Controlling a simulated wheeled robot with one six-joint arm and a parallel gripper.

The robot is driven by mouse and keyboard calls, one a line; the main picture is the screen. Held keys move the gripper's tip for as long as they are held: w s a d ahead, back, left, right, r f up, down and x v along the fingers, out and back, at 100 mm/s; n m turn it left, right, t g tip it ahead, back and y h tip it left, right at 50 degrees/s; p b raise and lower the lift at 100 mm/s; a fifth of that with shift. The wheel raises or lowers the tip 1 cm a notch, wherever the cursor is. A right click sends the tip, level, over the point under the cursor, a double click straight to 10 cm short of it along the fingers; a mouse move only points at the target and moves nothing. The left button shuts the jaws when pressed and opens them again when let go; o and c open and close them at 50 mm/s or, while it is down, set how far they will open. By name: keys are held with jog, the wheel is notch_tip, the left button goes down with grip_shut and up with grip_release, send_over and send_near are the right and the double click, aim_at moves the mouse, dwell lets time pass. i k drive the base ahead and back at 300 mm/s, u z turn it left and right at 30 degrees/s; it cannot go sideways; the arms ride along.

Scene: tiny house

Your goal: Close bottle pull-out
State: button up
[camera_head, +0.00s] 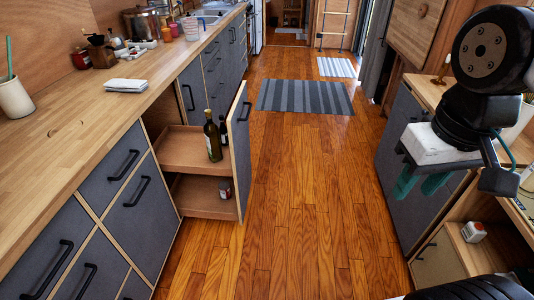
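The bottle pull-out (196,157) stands open from the left row of cabinets, jutting into the aisle. It has two wooden trays and a tall front panel (241,160) with a black handle (246,111). A dark bottle (212,137) stands upright on the upper tray, with another dark bottle (223,128) partly hidden behind it. A small dark container (225,188) is on the lower tray. My gripper (421,186) is at the right, with its two teal fingers apart and nothing visible between them. It is well away from the pull-out, across the aisle.
The wooden floor (299,190) between the cabinet rows is clear, with a striped rug (305,97) farther back. The left counter (95,110) runs along the aisle. A grey cabinet (397,150) and a low shelf with a small box (473,231) are close to my arm.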

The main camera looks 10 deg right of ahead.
aim_at(195, 191)
jog(key=z, duration=0.55)
jog(key=i, duration=0.9)
jog(key=u, duration=0.3)
jog(key=k, duration=1.1)
jog(key=u, duration=0.95)
jog(key=i, duration=1.65)
